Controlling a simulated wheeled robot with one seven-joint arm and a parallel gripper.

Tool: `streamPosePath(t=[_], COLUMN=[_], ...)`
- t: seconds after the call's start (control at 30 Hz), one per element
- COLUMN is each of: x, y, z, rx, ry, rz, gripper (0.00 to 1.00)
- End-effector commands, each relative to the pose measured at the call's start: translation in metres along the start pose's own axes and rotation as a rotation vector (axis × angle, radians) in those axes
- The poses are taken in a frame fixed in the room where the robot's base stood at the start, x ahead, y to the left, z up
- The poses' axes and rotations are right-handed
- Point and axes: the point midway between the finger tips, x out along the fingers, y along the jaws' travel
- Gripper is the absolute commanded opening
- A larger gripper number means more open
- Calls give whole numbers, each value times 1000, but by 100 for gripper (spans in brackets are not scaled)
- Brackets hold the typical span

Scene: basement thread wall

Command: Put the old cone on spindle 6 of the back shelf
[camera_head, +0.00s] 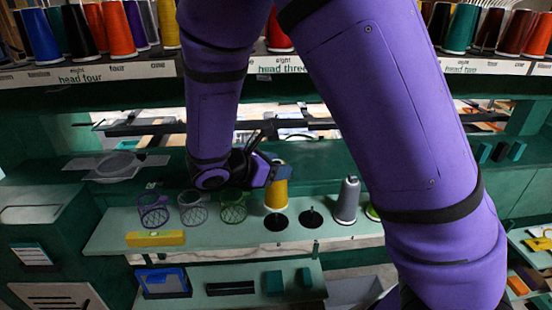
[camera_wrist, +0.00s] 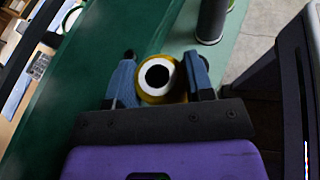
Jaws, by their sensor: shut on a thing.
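A yellow cone (camera_head: 277,196) is between the fingers of my gripper (camera_head: 266,174) at the shelf (camera_head: 110,238) below the upper rack. My gripper is shut on it near its top. In the wrist view, the yellow cone (camera_wrist: 141,97) shows its white top with a dark hole between the two blue-grey fingers of my gripper (camera_wrist: 159,80). The cone is upright, just above or on a black disc (camera_head: 275,223); I cannot tell if they touch. To its right is an empty black disc with a short spindle (camera_head: 311,217). Spindle numbers are not readable.
A grey cone (camera_head: 347,201) stands farther right, also in the wrist view (camera_wrist: 211,22). Purple, grey and green mesh holders (camera_head: 153,211) stand left, behind a yellow block (camera_head: 155,239). Cones line the upper rack (camera_head: 105,70). My arm hides part of the right side.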

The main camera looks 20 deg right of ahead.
Motion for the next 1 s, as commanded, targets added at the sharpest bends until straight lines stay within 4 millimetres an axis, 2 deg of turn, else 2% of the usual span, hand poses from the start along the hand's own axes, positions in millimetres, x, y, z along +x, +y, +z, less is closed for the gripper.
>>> streamPosePath(t=[0.6,1.0], x=[20,24], y=[-2,-3], z=[-47,-56], rx=[-1,0], ry=[-1,0], rz=[-1,-1], gripper=[7,7])
